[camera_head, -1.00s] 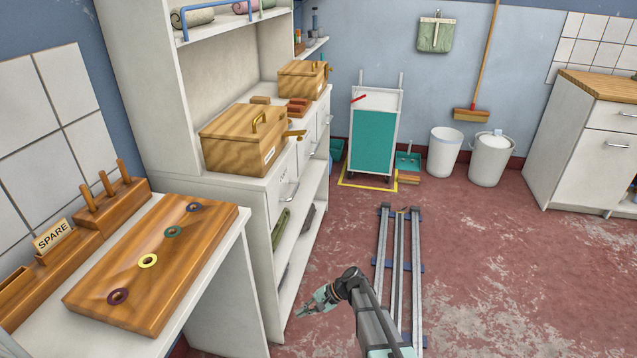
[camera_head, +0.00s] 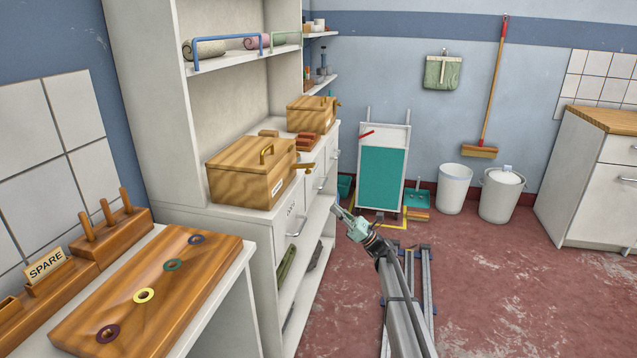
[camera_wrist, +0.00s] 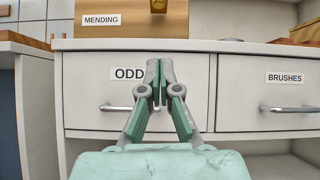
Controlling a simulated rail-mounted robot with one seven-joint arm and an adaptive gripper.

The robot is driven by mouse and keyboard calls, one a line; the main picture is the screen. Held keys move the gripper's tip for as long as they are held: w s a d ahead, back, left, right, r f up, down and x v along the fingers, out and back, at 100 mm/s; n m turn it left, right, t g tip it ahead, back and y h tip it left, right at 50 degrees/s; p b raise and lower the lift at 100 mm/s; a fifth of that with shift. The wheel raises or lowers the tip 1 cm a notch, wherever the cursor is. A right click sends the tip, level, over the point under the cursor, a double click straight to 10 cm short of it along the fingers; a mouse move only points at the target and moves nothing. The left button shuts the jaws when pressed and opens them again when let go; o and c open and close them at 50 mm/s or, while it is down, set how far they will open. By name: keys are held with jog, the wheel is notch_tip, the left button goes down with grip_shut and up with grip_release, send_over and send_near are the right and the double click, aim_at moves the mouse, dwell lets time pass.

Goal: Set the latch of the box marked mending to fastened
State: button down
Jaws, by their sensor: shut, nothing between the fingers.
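The box marked mending (camera_wrist: 128,22) is at the top left of the wrist view, its label readable and its upper part cut off. A brass latch piece (camera_wrist: 158,6) shows on its front at the picture's top edge; its setting cannot be told. My gripper (camera_head: 338,211) is shut and empty, in front of the drawers and lower than the box. It also shows in the wrist view (camera_wrist: 159,85), before the ODD drawer.
A second wooden box (camera_head: 311,113) stands farther back, with reddish blocks (camera_head: 307,141) between the two. A bench with a ringed board (camera_head: 150,290) is at near left. The floor to the right is open.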

jog(key=shift+g, duration=0.3)
jog(key=shift+a, duration=0.1)
jog(key=d+r+x, duration=0.1)
jog(key=r+x, duration=0.1)
jog(key=x, duration=1)
jog(key=shift+s+r, duration=0.15)
jog(key=shift+r, duration=0.15)
jog(key=shift+r, duration=0.1)
